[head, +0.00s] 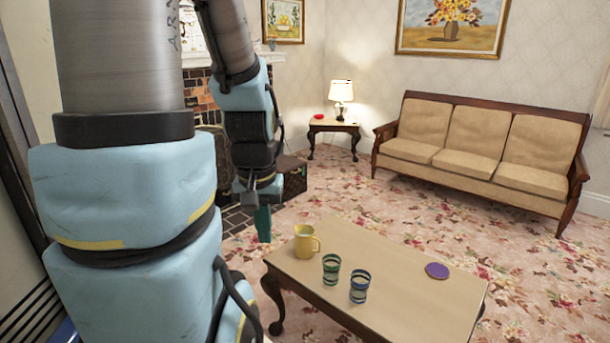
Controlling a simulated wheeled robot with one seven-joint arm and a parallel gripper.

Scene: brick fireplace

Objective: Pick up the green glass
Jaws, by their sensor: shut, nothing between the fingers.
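Two striped glasses stand upright on the wooden coffee table (405,285). The left one, the green glass (331,269), looks greener. The right one is a blue-striped glass (360,287), close beside it and nearer to the camera. My gripper (263,225) hangs pointing down to the left of the table's far left corner, apart from both glasses. Its teal fingers look shut and empty.
A yellow mug (304,243) stands behind the green glass, between it and my gripper. A purple disc (437,271) lies on the right of the table. A sofa (480,150), a side table (333,126) with a lamp, and a brick fireplace (203,100) are farther back.

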